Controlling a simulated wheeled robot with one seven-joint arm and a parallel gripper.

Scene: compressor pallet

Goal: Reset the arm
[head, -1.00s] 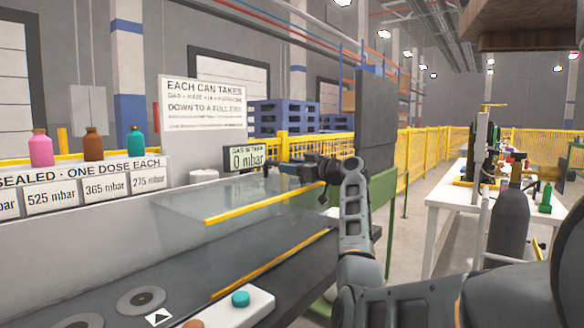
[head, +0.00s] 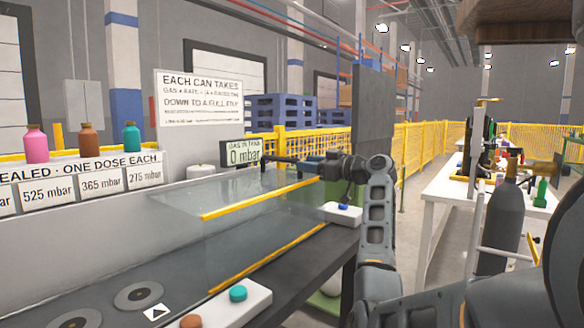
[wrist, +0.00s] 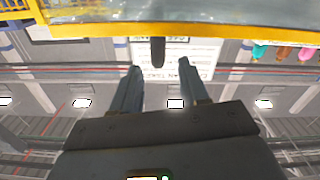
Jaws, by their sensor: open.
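My gripper (head: 268,160) is at the end of my raised arm, pointing left above the far end of the glass panel (head: 255,212) with a yellow lower edge. In the wrist view its two fingers (wrist: 159,66) stand apart with clear space between them. A dark rounded stub (wrist: 158,50) shows near the yellow bar (wrist: 180,30), in line with the gap. I cannot tell whether it touches anything.
A gauge reading 0 mbar (head: 241,152) stands behind the gripper. Pink (head: 36,143), brown (head: 88,140) and teal (head: 131,138) cans stand on a labelled shelf at left. A white box with a blue button (head: 343,212) sits beside my arm. A white table (head: 430,190) stands right.

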